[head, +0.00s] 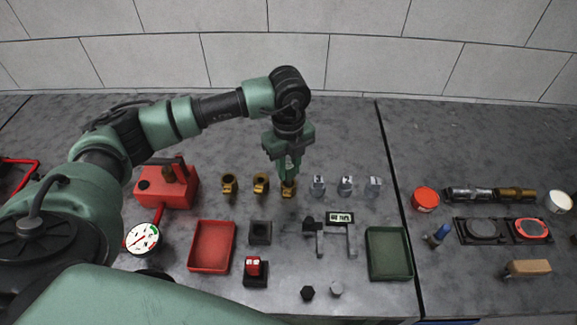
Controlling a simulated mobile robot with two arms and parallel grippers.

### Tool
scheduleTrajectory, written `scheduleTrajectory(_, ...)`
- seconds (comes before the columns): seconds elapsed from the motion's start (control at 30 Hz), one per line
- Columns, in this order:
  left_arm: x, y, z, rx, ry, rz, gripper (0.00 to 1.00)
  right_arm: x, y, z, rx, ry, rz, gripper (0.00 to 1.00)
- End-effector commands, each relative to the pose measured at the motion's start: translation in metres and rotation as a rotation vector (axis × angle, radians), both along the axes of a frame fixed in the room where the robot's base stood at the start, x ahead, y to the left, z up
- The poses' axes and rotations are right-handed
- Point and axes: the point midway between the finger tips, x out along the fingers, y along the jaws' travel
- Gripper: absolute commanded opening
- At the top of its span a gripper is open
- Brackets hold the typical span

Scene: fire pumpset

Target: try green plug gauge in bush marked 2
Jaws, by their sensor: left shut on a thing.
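My left gripper (289,172) comes down from above, over the rightmost of three brass bushes (288,192). It is shut on what looks like the green plug gauge, mostly hidden between the fingers. The gauge's lower end is at the bush's top; I cannot tell whether it is inside. Two more brass bushes (229,184) (261,184) stand to the left. Three silver bushes (318,187) (346,187) (374,188) stand to the right. The marks are too small to read. My right gripper is not in view.
A dark block (260,233) looks empty; a red gauge (253,266) stands in another block. A red tray (211,246) lies left, a green tray (389,253) right. A small sign (340,218) and grey brackets (320,240) lie between. A red can (165,187) stands left.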

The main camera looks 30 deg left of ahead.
Motion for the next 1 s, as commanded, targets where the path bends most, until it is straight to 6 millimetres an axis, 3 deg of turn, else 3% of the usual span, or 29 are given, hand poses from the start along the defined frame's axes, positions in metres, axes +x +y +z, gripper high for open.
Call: scheduleTrajectory(1.0,0.000,0.000,-0.015,-0.001,-0.001,0.000,0.00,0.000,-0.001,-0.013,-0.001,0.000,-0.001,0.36)
